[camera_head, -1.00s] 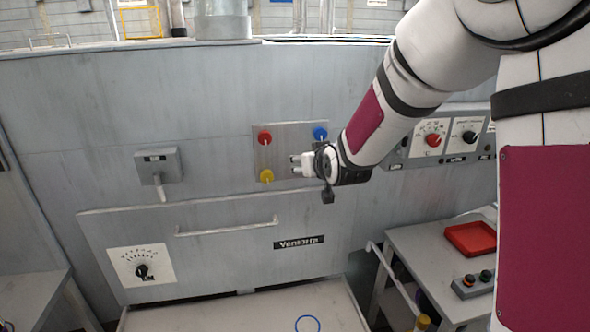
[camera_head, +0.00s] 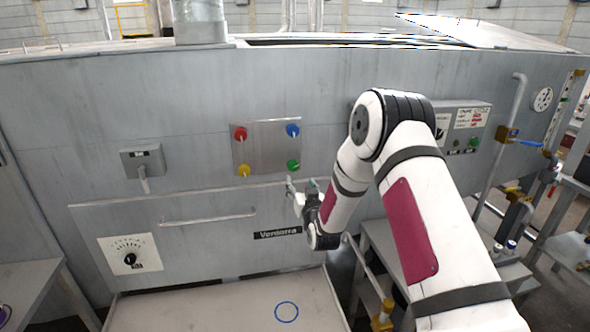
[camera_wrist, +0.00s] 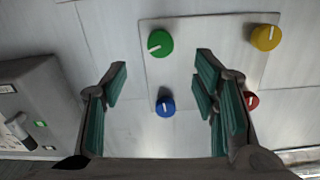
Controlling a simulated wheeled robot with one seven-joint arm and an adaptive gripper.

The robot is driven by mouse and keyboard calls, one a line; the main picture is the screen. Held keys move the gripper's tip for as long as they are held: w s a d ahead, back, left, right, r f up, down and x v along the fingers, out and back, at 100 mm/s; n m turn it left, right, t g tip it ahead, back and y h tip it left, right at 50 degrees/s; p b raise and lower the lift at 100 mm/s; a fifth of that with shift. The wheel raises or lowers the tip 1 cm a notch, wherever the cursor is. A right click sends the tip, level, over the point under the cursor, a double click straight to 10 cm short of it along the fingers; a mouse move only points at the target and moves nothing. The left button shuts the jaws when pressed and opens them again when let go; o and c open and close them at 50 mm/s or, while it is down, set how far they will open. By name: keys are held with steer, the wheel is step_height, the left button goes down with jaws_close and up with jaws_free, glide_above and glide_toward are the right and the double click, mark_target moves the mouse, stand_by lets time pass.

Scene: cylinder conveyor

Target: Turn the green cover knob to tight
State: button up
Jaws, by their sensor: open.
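The green cover knob (camera_head: 293,165) is at the lower right of a square metal panel (camera_head: 267,150) on the grey machine wall. It also shows in the wrist view (camera_wrist: 160,43), where its white mark points left and slightly down. No tight marking is readable. My gripper (camera_head: 302,184) is just below the green knob in the head view. In the wrist view my gripper (camera_wrist: 162,66) is open and empty, its teal-padded fingers to either side of the green knob's line. The knob lies beyond the fingertips, apart from them.
The same panel carries a blue knob (camera_head: 292,130), a red knob (camera_head: 240,133) and a yellow knob (camera_head: 244,170). A grey switch box (camera_head: 142,160) with a lever is to the left. A handle bar (camera_head: 208,220) and a black dial (camera_head: 130,259) are on the lower front.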

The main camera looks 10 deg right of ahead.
mark_target(294, 168)
steer(key=w+b, duration=0.1)
steer(key=w, duration=1)
steer(key=shift+w, duration=0.25)
steer(key=c, duration=1.2)
